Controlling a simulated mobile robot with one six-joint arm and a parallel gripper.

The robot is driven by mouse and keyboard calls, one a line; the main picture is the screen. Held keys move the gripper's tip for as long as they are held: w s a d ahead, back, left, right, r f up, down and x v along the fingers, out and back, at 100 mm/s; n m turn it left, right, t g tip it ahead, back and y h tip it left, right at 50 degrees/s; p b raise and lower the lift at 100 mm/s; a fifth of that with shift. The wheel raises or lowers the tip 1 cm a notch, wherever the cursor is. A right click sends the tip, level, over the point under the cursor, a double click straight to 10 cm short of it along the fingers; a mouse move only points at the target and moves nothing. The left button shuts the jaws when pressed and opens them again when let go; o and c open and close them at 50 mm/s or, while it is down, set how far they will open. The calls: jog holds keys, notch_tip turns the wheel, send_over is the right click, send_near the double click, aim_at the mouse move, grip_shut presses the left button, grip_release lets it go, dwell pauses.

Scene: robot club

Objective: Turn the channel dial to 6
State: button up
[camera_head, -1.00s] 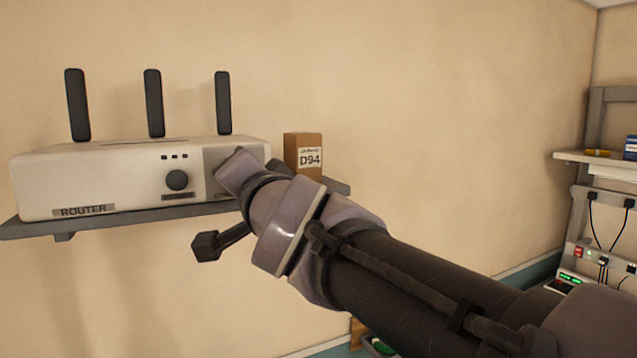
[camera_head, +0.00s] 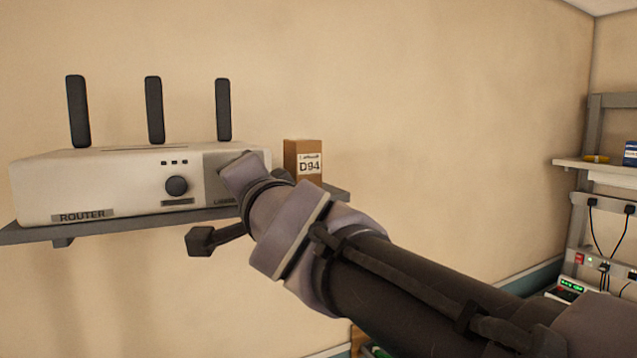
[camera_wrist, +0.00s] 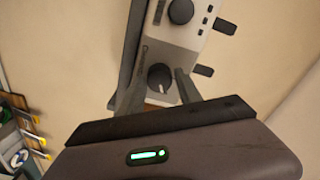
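The white router (camera_head: 110,185) sits on a wall shelf at the left in the head view. One dark dial (camera_head: 177,186) shows on its front, with an unreadable label below. A grey panel right of it carries a label partly hidden by my arm. In the wrist view a dark dial with a white pointer line (camera_wrist: 159,77) lies between the fingers of my gripper (camera_wrist: 161,80). The other dial (camera_wrist: 181,11) is farther up. My gripper looks open around the dial, with a small gap at the right finger; I cannot tell contact at the left. The pointer's number is unreadable.
A brown box marked D94 (camera_head: 303,161) stands on the shelf right of the router, close behind my wrist. Three black antennas (camera_head: 154,110) rise from the router. A grey rack with cables and devices (camera_head: 598,190) is at the far right. The wall between is bare.

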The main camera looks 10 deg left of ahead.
jog(key=shift+o, duration=0.8)
jog(key=p+v, duration=0.5)
jog(key=v, duration=1.2)
jog(key=shift+s, duration=0.25)
